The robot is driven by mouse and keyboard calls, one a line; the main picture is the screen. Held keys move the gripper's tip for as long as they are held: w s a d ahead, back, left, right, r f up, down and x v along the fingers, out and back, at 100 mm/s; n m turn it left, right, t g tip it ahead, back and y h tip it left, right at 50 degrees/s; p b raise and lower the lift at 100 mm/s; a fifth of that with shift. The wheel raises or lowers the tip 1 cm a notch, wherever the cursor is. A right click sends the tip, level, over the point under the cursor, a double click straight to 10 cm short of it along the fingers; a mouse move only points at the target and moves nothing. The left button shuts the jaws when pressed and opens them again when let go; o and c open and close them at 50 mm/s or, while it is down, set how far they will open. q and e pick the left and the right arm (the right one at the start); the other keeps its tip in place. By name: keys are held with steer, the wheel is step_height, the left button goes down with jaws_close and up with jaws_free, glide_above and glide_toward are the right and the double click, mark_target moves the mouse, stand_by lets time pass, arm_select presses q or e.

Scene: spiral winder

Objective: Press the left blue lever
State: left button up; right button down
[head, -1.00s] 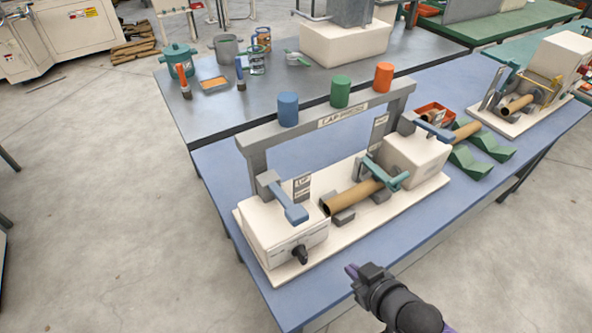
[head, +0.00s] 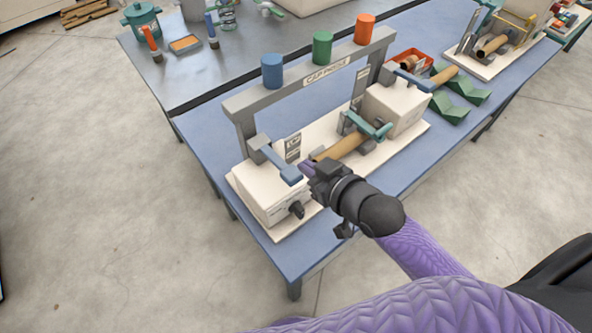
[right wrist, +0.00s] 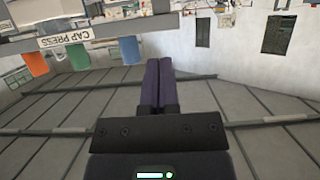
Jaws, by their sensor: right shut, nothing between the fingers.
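The left blue lever (head: 277,162) is mounted on the left white block (head: 265,200) of the cap press and slopes down toward the front right. My right gripper (head: 306,168) is shut and empty. In the head view its purple fingertips appear right beside the lever's free end; I cannot tell whether they touch it. In the right wrist view the two purple fingers (right wrist: 159,86) lie together, and the lever is not seen there. The right blue lever (head: 414,80) sits on the right white block (head: 398,107). My left gripper is not in view.
A brown tube (head: 342,147) lies in the press centre under a teal clamp (head: 370,125). A grey frame (head: 310,82) with blue, green and orange caps stands behind. A black knob (head: 296,209) juts from the left block's front. The blue table (head: 205,140) is clear left of the press.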

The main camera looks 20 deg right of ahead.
mark_target(296, 177)
steer(key=x, duration=0.4)
steer(key=shift+b, duration=0.35)
step_height(296, 177, down, 4)
steer(key=shift+w+a+r+b, duration=0.15)
steer(key=shift+r+b, duration=0.1)
steer(key=shift+b, duration=0.3)
steer(key=shift+f, duration=0.4)
